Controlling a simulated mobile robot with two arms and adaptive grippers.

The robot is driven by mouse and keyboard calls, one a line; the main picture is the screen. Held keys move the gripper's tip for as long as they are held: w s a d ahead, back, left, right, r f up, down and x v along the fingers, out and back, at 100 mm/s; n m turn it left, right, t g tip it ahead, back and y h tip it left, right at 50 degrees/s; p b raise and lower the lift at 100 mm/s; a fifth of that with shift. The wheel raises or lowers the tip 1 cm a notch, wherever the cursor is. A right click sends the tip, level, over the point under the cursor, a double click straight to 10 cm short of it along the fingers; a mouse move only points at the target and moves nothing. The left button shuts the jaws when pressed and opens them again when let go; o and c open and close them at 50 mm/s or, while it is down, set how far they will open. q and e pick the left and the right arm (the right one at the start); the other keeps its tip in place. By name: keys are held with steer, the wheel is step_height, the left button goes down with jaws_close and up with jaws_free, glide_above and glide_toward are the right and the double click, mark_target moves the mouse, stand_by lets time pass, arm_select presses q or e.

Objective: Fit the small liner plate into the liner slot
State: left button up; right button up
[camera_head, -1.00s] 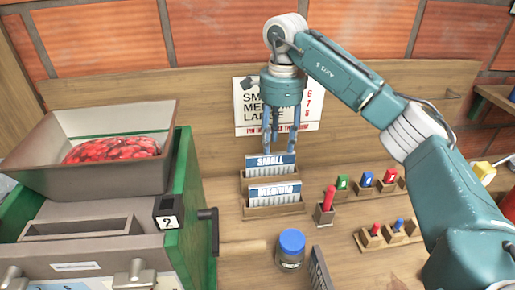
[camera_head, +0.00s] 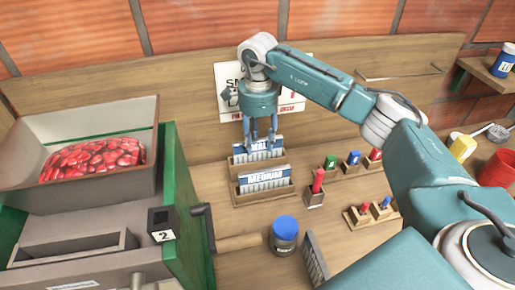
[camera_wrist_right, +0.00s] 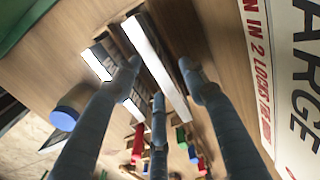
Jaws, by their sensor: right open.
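The small liner plate (camera_head: 270,154) stands upright in the rear slot of a wooden rack (camera_head: 264,202), its blue label partly hidden by my fingers. The medium plate (camera_head: 265,180) stands in front of it. My right gripper (camera_head: 261,138) points down, open, with its fingers at the top of the small plate. In the right wrist view the gripper (camera_wrist_right: 158,85) has fingers on both sides of the small plate's pale edge (camera_wrist_right: 157,66); contact cannot be told. A rectangular opening (camera_head: 70,248) shows on the machine at left; I cannot tell whether it is the liner slot. My left gripper is out of view.
A hopper (camera_head: 30,165) of red berries tops the machine, with a handle (camera_head: 235,243) jutting right. A blue-capped jar (camera_head: 284,236) and a grey plate (camera_head: 315,259) stand in front of the rack. Small coloured items in wooden holders (camera_head: 370,217) are to the right. A sign hangs behind the gripper.

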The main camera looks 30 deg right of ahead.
steer(key=shift+f, duration=0.7)
steer(key=shift+w+f, duration=0.1)
steer(key=shift+f, duration=0.05)
jaws_close()
